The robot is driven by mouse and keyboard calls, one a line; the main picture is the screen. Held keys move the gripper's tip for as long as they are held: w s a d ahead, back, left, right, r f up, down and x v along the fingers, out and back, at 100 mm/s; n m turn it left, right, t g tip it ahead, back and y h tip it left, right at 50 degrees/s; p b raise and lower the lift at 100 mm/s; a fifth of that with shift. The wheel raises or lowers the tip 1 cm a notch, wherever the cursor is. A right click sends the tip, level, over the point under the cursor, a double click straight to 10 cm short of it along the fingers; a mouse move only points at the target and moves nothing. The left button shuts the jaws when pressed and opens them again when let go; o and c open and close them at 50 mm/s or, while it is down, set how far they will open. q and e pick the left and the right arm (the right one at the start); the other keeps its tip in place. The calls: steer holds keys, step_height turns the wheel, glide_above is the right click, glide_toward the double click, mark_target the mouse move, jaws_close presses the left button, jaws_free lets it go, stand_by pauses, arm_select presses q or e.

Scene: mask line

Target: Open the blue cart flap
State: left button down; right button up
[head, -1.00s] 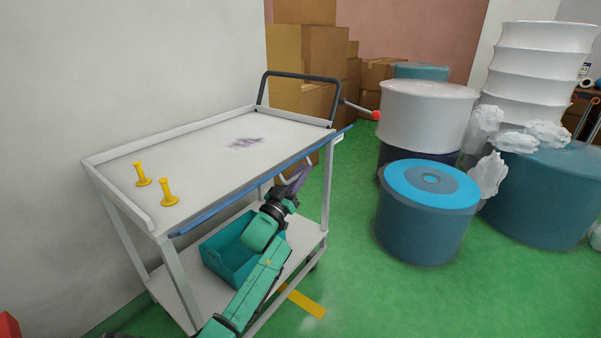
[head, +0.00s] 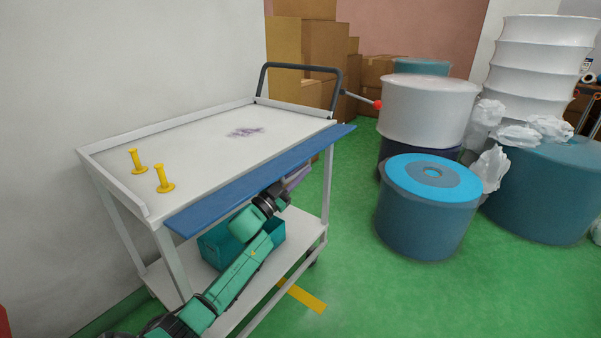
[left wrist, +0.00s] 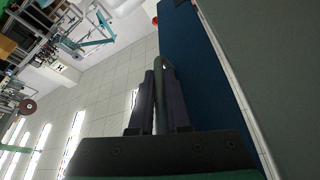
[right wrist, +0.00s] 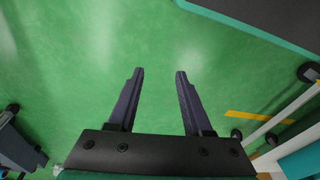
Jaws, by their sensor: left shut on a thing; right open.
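The blue cart flap (head: 262,178) runs along the near long side of the white cart's top (head: 200,150). Its broad face shows, standing out from the rim. My left gripper (head: 296,180) is at the flap's outer side toward its far end, with the fingertips partly hidden. In the left wrist view the left fingers (left wrist: 160,92) are shut on a thin grey handle (left wrist: 167,66) next to the blue flap (left wrist: 192,70). My right gripper (right wrist: 158,72) is open and empty over green floor, and is out of the head view.
Two yellow pegs (head: 163,180) stand on the cart top. A teal bin (head: 218,248) sits on the lower shelf. A dark push handle (head: 300,68) rises at the far end. A blue drum (head: 425,225) and white drums (head: 425,110) stand right; green floor between is free.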

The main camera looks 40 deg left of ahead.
arm_select(q)
steer(key=c, duration=1.2)
jaws_free()
steer(key=shift+o, duration=0.2)
steer(key=p+v, duration=0.1)
steer(key=v, duration=1.1)
arm_select(e)
steer(key=f, duration=0.3)
steer(key=shift+s+d+f, duration=0.1)
steer(key=shift+s+d, duration=0.15)
